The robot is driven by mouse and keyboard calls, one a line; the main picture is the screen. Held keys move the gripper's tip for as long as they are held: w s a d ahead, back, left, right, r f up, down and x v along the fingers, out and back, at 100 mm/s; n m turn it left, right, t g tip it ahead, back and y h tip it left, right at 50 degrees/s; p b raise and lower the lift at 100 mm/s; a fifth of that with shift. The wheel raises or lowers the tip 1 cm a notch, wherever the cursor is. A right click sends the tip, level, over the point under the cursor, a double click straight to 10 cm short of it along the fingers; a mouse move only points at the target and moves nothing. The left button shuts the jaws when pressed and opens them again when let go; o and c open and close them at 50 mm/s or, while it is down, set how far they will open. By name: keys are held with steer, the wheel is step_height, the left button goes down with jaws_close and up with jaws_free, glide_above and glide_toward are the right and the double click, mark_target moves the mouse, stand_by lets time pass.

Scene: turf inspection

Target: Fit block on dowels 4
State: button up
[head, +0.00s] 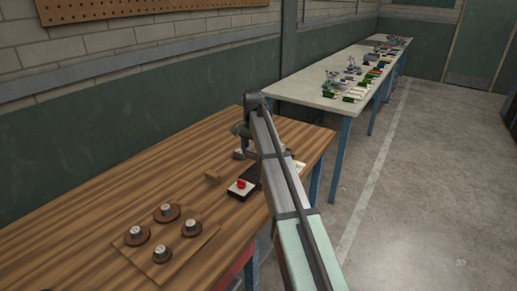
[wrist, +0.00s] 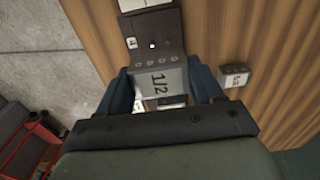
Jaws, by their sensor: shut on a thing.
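In the wrist view my gripper (wrist: 160,88) is shut on a grey block (wrist: 172,80) marked "1/2", with a blue finger at each side. A row of several small round marks runs along the block's upper edge; I cannot tell whether they are holes or dowel ends. A dark piece (wrist: 158,38) with a small white label lies right beyond the block. I cannot tell whether the two touch. In the head view my arm reaches to the table's far end and hides the block.
A second small marked block (wrist: 235,77) lies to the right on the wooden table (head: 95,190). The table's near left is clear.

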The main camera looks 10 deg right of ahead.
steer(key=shift+f, duration=0.15)
stand_by(0.3)
glide_above(253, 173)
steer(key=shift+s+f, duration=0.15)
steer(key=shift+f, duration=2.6)
steer(key=shift+f, duration=1.1)
steer(key=o, duration=1.1)
step_height(253, 173, up, 14)
steer(key=shift+f, duration=0.1)
